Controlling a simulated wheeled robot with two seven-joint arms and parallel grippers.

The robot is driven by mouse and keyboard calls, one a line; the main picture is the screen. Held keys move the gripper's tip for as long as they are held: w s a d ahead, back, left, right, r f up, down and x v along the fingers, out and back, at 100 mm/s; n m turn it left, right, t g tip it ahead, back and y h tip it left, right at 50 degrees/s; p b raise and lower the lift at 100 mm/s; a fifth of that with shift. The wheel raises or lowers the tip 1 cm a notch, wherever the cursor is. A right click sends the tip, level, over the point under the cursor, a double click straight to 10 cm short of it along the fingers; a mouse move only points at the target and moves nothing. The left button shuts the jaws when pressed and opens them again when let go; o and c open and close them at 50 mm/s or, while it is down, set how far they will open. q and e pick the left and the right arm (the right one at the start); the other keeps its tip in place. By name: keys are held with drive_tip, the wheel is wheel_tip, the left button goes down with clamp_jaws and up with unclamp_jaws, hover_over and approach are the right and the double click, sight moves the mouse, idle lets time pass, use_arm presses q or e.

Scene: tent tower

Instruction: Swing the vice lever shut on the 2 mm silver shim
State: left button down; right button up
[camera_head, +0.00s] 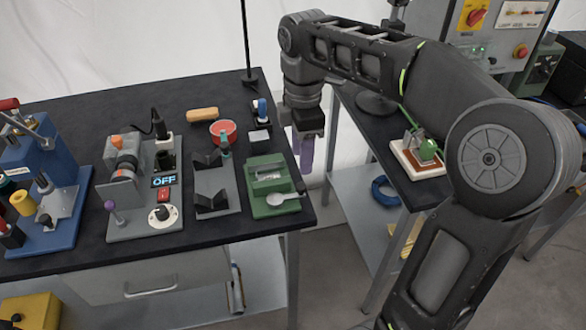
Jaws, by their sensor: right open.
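The small green vice (262,184) sits at the right end of the black bench. Its pale lever (284,199) with a rounded end lies across the front, pointing right. A thin silvery piece shows in the vice's top slot; I cannot tell if it is the 2 mm shim. My right gripper (306,165) points down just right of the vice, by the bench's right edge, apart from the lever in the picture. Its purple fingers are seen nearly edge-on; it is open, with nothing visible between them. My left gripper is out of view.
Left of the vice stand a grey V-block fixture (217,188), a motor unit with an OFF display (164,181) and a blue press (45,180). A red bowl (223,132) sits behind. A gap separates the bench from a second table (385,150) at right.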

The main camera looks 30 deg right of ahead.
sight(302, 185)
drive_tip(key=shift+s+r, duration=0.1)
drive_tip(key=shift+s, duration=0.2)
drive_tip(key=shift+w+f, duration=0.1)
drive_tip(key=shift+f, duration=0.15)
wheel_tip(302, 185, down, 7)
drive_tip(key=shift+f, duration=0.2)
drive_tip(key=shift+c, duration=0.2)
clamp_jaws()
idle(1.2)
